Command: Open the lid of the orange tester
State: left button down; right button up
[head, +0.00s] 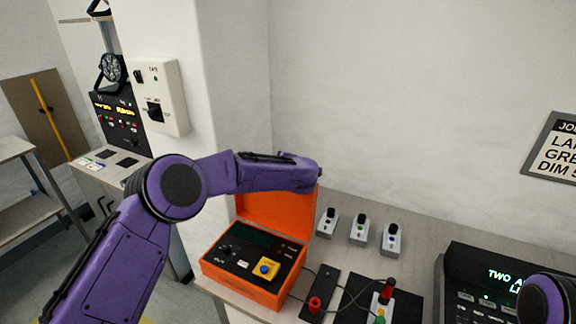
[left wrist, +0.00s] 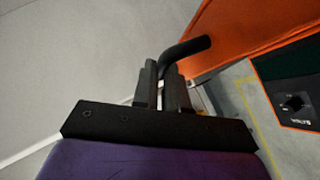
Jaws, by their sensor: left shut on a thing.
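The orange tester (head: 250,287) sits on the bench with its dark control panel exposed. Its orange lid (head: 275,212) stands raised at the back, partly hidden behind my left arm. In the left wrist view the lid (left wrist: 230,38) is at the upper right, with a black bent handle (left wrist: 190,48) on it. My left gripper (left wrist: 163,80) is shut on this handle. In the head view the left gripper is hidden by my forearm. Part of my right arm shows at the lower right of the head view, but its gripper is out of view.
Several small grey switch boxes (head: 359,230) stand behind and right of the tester. A black strip with a red plug (head: 315,303) and cables lie close on its right. A black console (head: 490,275) is farther right. A wall pillar (head: 225,80) rises behind on the left.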

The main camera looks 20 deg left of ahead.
pick_arm(q)
jog(key=shift+w+r, duration=0.25)
jog(key=shift+w, duration=0.1)
jog(key=shift+a, duration=0.1)
